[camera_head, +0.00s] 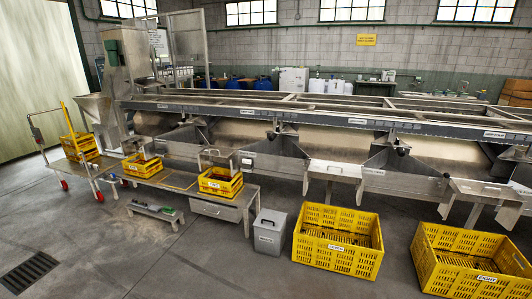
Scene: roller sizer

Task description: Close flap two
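The long metal roller sizer (330,112) runs across the view, with metal chutes and panels along its front. A wide hopper (277,146) hangs left of centre above a labelled front panel (262,163). A flat tray-like chute (335,171) sticks out to its right. A second wide hopper (398,161) follows, then another flat chute (485,190) further right. The labels are too small to read, so I cannot tell which part is flap two or whether it is open. Neither of my grippers is in view.
Two large yellow crates (338,270) (476,287) stand on the floor in front of the right half. A wheeled cart (75,165) is at left. The front left floor is clear.

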